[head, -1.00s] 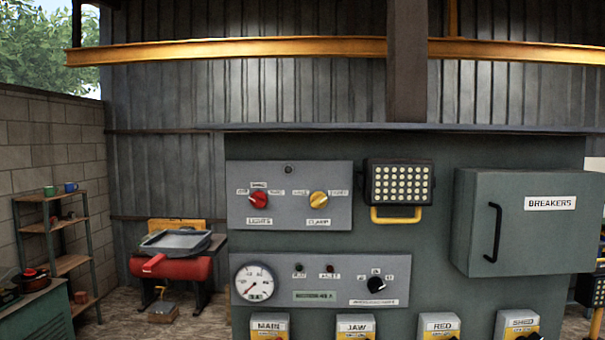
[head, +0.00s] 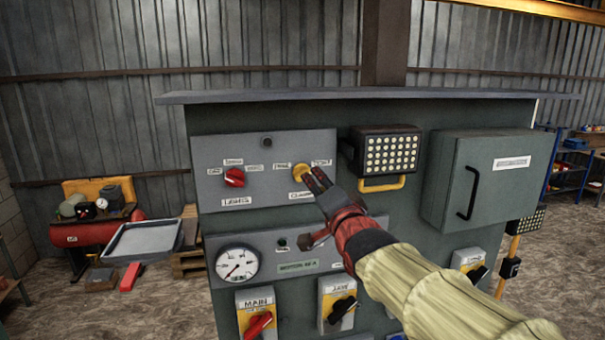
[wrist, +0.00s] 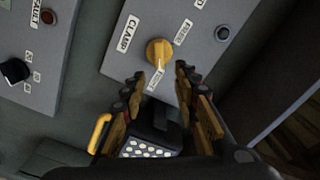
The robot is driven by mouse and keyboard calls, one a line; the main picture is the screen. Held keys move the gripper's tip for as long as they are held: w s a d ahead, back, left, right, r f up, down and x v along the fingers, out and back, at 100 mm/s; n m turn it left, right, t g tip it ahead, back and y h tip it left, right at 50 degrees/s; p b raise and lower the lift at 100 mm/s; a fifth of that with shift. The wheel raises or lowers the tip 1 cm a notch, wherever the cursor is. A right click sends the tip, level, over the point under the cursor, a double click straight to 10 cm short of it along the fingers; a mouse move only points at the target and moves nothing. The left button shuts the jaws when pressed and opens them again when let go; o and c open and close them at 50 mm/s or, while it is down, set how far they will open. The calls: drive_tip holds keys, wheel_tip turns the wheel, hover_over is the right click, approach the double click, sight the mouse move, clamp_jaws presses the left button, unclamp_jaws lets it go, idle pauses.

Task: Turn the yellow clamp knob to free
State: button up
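The yellow clamp knob (wrist: 157,52) is on a grey panel (head: 215,185), above the CLAMP label in the head view. In the wrist view its pale mark appears to face one of two small labels; I cannot read them surely. In the head view the knob (head: 299,172) is partly hidden by my gripper. My gripper (wrist: 161,76) is open, with its two fingers apart in the wrist view. The knob lies just beyond the fingertips, roughly in line with the gap. The gripper looks empty, and I see no contact with the knob.
A red LIGHTS knob (head: 234,177) sits left on the same panel. A floodlight (head: 386,151) with a yellow handle is close on the right, beside a breaker box (head: 487,180). A gauge (head: 237,264) and switches lie below.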

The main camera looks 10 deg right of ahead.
drive_tip(key=w+p, duration=0.2)
drive_tip(key=w, duration=0.6)
drive_tip(key=shift+a+f, duration=0.15)
drive_tip(key=shift+a, duration=0.05)
drive_tip(key=shift+c, duration=1)
clamp_jaws()
